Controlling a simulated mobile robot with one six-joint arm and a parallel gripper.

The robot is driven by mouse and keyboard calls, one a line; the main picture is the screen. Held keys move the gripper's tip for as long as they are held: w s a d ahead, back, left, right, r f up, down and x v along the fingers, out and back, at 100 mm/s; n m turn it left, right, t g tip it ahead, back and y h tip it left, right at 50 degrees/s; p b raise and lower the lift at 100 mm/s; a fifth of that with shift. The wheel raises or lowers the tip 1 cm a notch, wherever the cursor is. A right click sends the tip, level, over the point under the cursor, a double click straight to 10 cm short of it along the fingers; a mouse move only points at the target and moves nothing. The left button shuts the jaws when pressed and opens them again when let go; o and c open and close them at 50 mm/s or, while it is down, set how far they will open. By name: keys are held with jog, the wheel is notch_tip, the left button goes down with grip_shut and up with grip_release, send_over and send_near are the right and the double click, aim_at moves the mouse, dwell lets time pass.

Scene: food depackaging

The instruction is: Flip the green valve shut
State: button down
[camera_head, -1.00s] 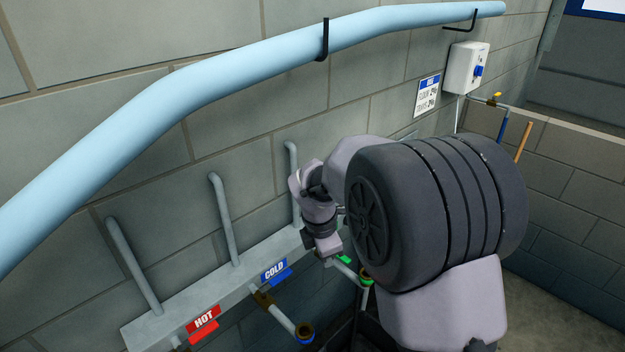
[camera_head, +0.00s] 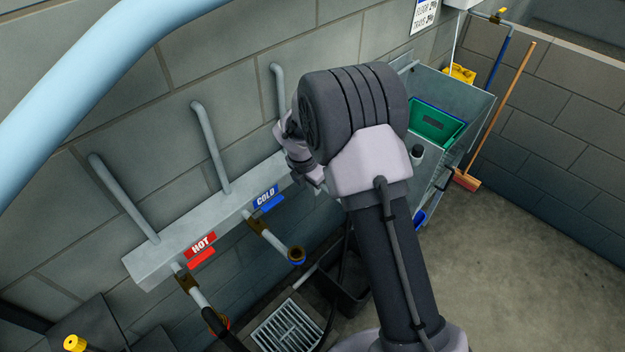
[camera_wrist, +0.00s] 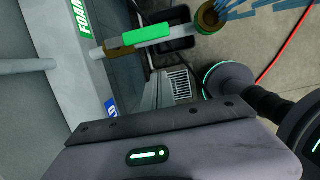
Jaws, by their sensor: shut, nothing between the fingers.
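The green valve handle (camera_wrist: 147,35) shows in the wrist view, lying lengthwise along a pale pipe stub that ends in a brass fitting (camera_wrist: 209,18). A green FOAM label (camera_wrist: 84,17) is on the grey manifold beside it. In the head view my arm hides the green valve. My gripper (camera_head: 316,181) is shut and empty by the right end of the manifold, partly hidden by my own wrist. The wrist view shows its housing along the bottom, apart from the handle in the picture; the fingertips are not clear there.
The grey manifold (camera_head: 146,271) also carries a red HOT valve (camera_head: 201,258) and a blue COLD valve (camera_head: 271,202). A floor drain (camera_head: 287,330), a dark bin (camera_head: 350,285) and a sink with a green tub (camera_head: 434,121) stand nearby. Open floor lies at right.

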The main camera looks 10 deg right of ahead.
jog(key=w+d+f, duration=0.1)
jog(key=d, duration=0.1)
jog(key=w+d+f, duration=0.1)
jog(key=shift+w+d+f, duration=0.1)
jog(key=shift+w+d, duration=0.25)
jog(key=shift+d, duration=0.1)
